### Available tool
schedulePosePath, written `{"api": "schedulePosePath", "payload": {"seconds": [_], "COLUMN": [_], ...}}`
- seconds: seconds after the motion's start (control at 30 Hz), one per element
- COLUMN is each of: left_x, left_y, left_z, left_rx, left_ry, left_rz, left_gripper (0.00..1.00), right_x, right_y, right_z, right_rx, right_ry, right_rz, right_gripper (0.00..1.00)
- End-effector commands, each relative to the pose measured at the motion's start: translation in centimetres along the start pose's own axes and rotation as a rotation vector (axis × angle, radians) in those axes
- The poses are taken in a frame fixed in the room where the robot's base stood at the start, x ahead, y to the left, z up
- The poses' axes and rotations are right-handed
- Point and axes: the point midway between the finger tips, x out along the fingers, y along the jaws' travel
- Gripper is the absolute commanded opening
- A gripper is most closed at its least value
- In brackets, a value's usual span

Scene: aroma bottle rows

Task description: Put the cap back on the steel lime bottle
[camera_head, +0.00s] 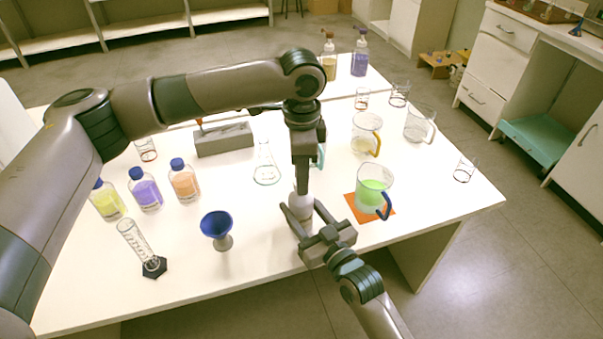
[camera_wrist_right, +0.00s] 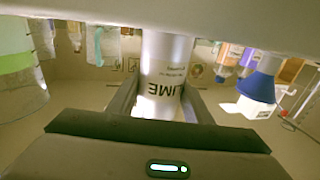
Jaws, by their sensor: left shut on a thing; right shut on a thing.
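The steel lime bottle (camera_head: 300,206) is a pale metallic bottle near the table's front edge. In the right wrist view the bottle (camera_wrist_right: 166,72) shows a label reading LIME. My right gripper (camera_head: 307,217) is shut on its body from the front, one finger on each side. I cannot tell whether its base touches the table. My left gripper (camera_head: 301,184) points straight down right above the bottle. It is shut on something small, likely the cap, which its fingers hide. The bottle's mouth is hidden too, so I cannot tell whether cap and bottle touch.
A beaker of green liquid (camera_head: 372,190) stands on an orange mat (camera_head: 353,206) close to the right. A blue funnel (camera_head: 216,226), a graduated cylinder (camera_head: 136,240) and several blue-capped bottles are at the left. A flask (camera_head: 266,170) stands behind.

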Motion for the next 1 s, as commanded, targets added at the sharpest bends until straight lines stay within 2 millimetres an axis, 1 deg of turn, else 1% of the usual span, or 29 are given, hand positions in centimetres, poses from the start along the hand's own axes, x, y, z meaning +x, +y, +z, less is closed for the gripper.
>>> {"api": "schedulePosePath", "payload": {"seconds": [0.47,1.0], "left_x": [0.01,0.84], "left_y": [0.01,0.02], "left_z": [-0.01,-0.01], "left_rx": [0.0,0.006], "left_ry": [0.0,0.0], "left_rz": [0.0,0.001], "left_gripper": [0.06,0.06], "right_x": [-0.01,-0.01], "right_y": [0.0,0.0], "right_z": [0.05,0.05], "right_rx": [0.0,0.0], "right_ry": [-0.001,-0.001], "right_rz": [0.0,0.0], "right_gripper": [0.05,0.05]}}
